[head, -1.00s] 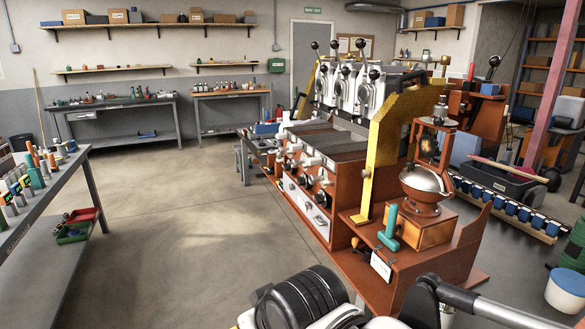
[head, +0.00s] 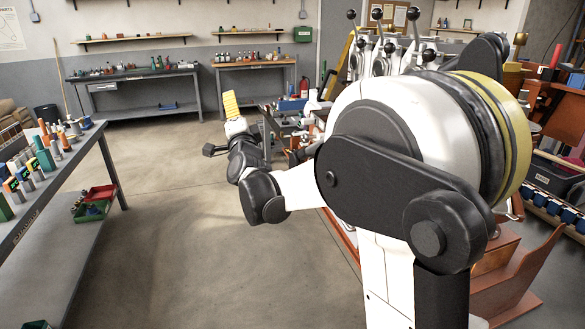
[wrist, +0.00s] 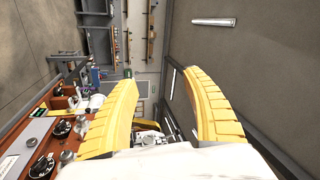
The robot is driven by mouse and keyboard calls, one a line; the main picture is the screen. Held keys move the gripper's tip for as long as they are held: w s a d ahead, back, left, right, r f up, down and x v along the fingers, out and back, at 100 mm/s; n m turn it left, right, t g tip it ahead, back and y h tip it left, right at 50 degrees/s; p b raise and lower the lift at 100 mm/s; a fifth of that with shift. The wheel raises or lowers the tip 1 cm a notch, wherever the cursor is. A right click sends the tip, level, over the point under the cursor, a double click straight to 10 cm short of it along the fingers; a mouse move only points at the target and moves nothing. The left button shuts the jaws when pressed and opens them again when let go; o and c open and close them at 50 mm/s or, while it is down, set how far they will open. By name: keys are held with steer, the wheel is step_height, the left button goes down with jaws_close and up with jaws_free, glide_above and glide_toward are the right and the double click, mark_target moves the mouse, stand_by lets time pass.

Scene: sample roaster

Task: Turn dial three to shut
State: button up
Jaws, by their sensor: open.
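The roaster's front panel (wrist: 33,137) shows at the left of the wrist view, turned on its side. It carries a black dial (wrist: 63,128) and another black dial (wrist: 42,166) nearer the picture's bottom. I cannot tell which one is dial three, nor read their settings. My gripper (wrist: 162,85) is open and empty, its yellow fingers wide apart. The panel lies to the left of both fingers, and neither touches a dial. In the head view my gripper (head: 231,105) shows small, beyond my arm. My arm hides most of the roaster and its dials there.
Several levers (head: 377,14) rise at the roaster's top behind my arm. The floor (head: 180,230) between bench and roaster is clear.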

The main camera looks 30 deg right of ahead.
steer(key=w+d+f+m+g+h+p, duration=0.15)
steer(key=d+f+m+g+h, duration=0.6)
steer(key=d+m+h, duration=0.8)
steer(key=s+d+f+m+g+h, duration=0.1)
steer(key=s+d+f+m+g, duration=0.1)
steer(key=s+f+m+g, duration=0.45)
steer(key=s+d+f+m+g, duration=0.1)
steer(key=d+f+m+g, duration=0.2)
steer(key=f+m, duration=0.45)
steer(key=s+d+f+m+g+h, duration=0.15)
steer(key=s+f+m+g, duration=0.3)
steer(key=f, duration=0.45)
steer(key=shift+y, duration=0.3)
steer(key=b+x, duration=0.1)
steer(key=x, duration=0.2)
steer(key=b+x, duration=0.1)
steer(key=x, duration=0.3)
steer(key=w+x, duration=0.1)
steer(key=x, duration=0.3)
steer(key=shift+r+b, duration=0.2)
steer(key=shift+b, duration=0.2)
steer(key=c, duration=1.2)
